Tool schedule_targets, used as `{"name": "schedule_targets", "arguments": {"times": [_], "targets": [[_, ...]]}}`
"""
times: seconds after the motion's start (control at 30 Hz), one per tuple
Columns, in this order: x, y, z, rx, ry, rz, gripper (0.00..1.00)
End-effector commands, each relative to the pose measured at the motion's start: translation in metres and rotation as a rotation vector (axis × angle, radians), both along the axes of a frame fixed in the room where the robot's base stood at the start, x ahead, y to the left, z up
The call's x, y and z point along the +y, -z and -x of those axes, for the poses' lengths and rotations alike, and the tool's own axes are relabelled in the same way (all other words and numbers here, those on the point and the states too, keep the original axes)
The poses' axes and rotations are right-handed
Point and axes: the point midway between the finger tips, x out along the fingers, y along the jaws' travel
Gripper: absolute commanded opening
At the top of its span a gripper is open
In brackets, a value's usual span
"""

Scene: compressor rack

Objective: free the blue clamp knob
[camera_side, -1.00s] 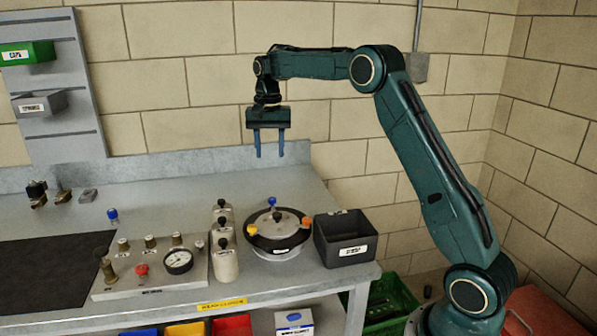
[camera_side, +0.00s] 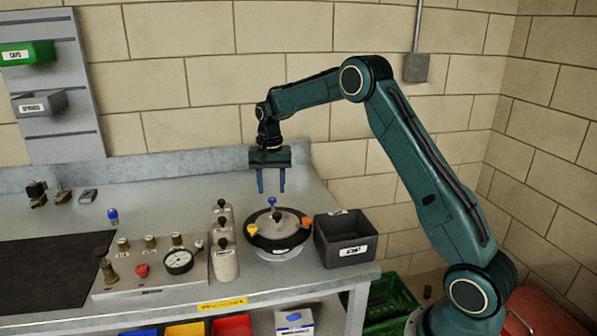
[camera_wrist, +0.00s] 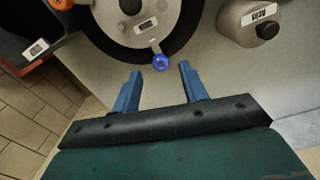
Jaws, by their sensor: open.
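The blue clamp knob (camera_side: 272,201) stands at the back edge of a round lidded pot (camera_side: 279,236) with a black rim. In the wrist view the blue knob (camera_wrist: 160,62) sits at the end of a short metal arm at the pot's edge. My gripper (camera_side: 271,192) is open and empty, its fingers pointing down just above and behind the knob. In the wrist view my gripper (camera_wrist: 158,70) has its two blue fingers apart, with the knob just beyond the gap between their tips. A yellow knob (camera_side: 252,229) and an orange knob (camera_side: 306,222) are also on the pot's rim.
A dark grey bin (camera_side: 346,241) stands right of the pot. Pale canisters (camera_side: 224,262) with black caps stand close on its left. A panel with a gauge (camera_side: 178,261) and another blue knob (camera_side: 112,215) are farther left. The bench behind the pot is clear.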

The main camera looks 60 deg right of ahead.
Motion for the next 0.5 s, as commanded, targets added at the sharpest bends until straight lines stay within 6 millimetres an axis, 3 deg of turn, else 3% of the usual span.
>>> {"name": "schedule_targets", "arguments": {"times": [0.2,0.5], "targets": [[0.0,0.023,0.0,0.001,0.0,0.0,0.43],[0.0,0.03,0.0,-0.001,0.0,0.0,0.43]]}}
